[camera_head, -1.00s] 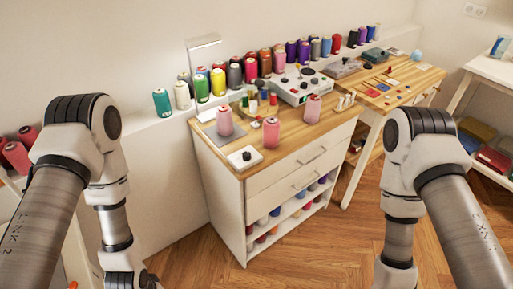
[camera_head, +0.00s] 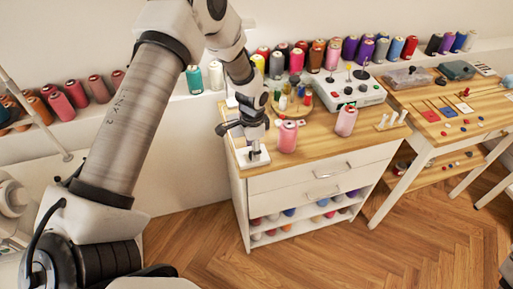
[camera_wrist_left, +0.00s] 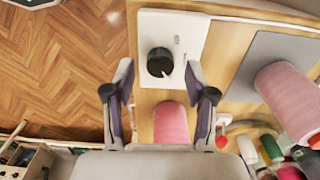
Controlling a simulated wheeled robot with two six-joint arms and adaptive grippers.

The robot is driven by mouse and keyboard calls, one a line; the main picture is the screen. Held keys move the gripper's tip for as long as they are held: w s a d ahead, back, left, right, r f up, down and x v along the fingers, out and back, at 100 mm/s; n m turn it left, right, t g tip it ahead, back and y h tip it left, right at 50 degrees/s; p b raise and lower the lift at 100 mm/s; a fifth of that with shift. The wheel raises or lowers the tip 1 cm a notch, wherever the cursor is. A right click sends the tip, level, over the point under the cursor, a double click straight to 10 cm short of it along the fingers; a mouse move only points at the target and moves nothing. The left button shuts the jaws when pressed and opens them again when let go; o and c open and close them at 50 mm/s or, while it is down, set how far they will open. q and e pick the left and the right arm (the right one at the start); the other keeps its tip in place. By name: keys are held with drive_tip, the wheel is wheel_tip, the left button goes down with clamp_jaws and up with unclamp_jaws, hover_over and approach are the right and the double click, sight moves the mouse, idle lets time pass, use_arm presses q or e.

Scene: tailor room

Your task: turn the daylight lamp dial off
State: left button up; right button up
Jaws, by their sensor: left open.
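The dial is a black round knob (camera_wrist_left: 160,62) with a light pointer mark, on a white plate (camera_wrist_left: 190,34) in the left wrist view. In the head view the plate (camera_head: 257,162) lies at the front left corner of the wooden-topped cabinet, and the gripper hides most of the knob. My left gripper (camera_head: 254,148) points down over the plate. In the left wrist view its open fingers (camera_wrist_left: 160,78) show one on each side of the knob, with gaps; I cannot tell their height. The lamp is mostly hidden behind my left arm. My right gripper is out of view.
A pink spool (camera_head: 287,137) stands close right of the gripper, and another (camera_head: 346,123) farther right. A white control box (camera_head: 345,91) with knobs sits at the back. Spools line the wall ledge. The floor (camera_head: 330,250) in front of the cabinet is clear.

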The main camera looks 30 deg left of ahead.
use_arm(q)
drive_tip(key=shift+w+d+f, duration=0.15)
drive_tip(key=shift+w+f, duration=0.05)
drive_tip(key=shift+f, duration=0.5)
drive_tip(key=shift+s, duration=0.15)
clamp_jaws()
drive_tip(key=shift+r+n, duration=0.1)
drive_tip(key=shift+n, duration=0.3)
drive_tip(key=n+p, duration=0.2)
drive_tip(key=n, duration=0.3)
drive_tip(key=n+p, duration=0.2)
drive_tip(key=n, duration=0.3)
drive_tip(key=shift+r+n+p, duration=0.1)
drive_tip(key=shift+n+p, duration=0.2)
drive_tip(key=shift+p, duration=0.1)
drive_tip(key=n+p, duration=0.3)
drive_tip(key=n, duration=0.3)
drive_tip(key=shift+n+p, duration=1.2)
drive_tip(key=shift+n, duration=0.9)
